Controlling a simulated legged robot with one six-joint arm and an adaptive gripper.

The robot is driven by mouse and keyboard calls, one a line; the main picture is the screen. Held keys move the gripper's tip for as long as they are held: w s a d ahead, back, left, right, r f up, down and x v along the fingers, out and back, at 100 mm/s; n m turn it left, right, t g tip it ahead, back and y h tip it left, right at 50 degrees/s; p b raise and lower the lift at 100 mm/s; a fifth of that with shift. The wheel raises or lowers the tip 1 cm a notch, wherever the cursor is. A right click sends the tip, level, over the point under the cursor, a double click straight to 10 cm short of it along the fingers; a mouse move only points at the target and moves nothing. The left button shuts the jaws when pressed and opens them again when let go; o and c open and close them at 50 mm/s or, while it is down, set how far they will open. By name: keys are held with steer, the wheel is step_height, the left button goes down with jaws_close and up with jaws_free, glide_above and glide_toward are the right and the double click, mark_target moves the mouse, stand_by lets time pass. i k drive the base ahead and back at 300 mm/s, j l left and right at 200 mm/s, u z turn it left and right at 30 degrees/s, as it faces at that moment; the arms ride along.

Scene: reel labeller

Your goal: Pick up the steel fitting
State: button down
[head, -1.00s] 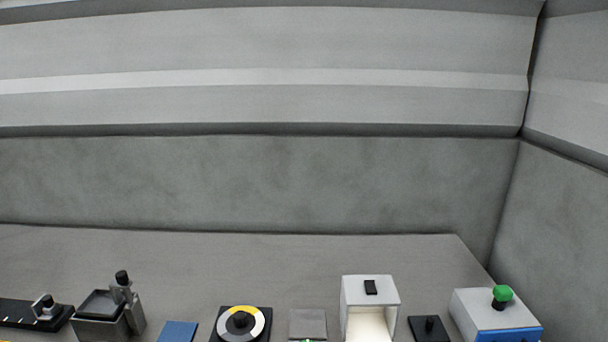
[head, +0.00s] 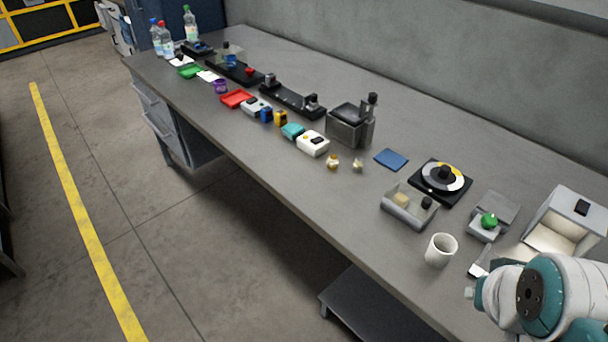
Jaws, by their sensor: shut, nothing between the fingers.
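I cannot pick out the steel fitting for certain in the head view. Two small pieces stand on the bench near its front edge: a gold-toned one (head: 333,162) and a paler one (head: 357,165) just to its right. They are too small to tell their material. My arm shows at the lower right, with teal and white links, and it hides part of the bench there. My gripper is not visible.
A grey tray (head: 397,214) holds small items. A white cup (head: 440,250), a dial on a black base (head: 442,180), a blue pad (head: 391,159) and an open white box (head: 566,219) stand nearby. Small devices and bottles (head: 190,24) line the far bench. A yellow line (head: 80,205) crosses the floor.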

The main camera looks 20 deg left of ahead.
mark_target(358, 165)
steer(key=k+u, duration=0.1)
steer(key=u, duration=0.4)
steer(key=j+z, duration=0.1)
steer(key=z, duration=0.2)
steer(key=i+j+z, duration=0.2)
steer(key=z, duration=0.15)
steer(key=i+j+z, duration=0.1)
steer(key=j+z, duration=0.25)
steer(key=i+j+z, duration=0.1)
steer(key=j+z, duration=0.25)
steer(key=i+j, duration=0.1)
steer(key=j, duration=0.45)
steer(key=j+z, duration=0.1)
steer(key=j, duration=0.45)
steer(key=i+j, duration=0.15)
steer(key=j, duration=0.45)
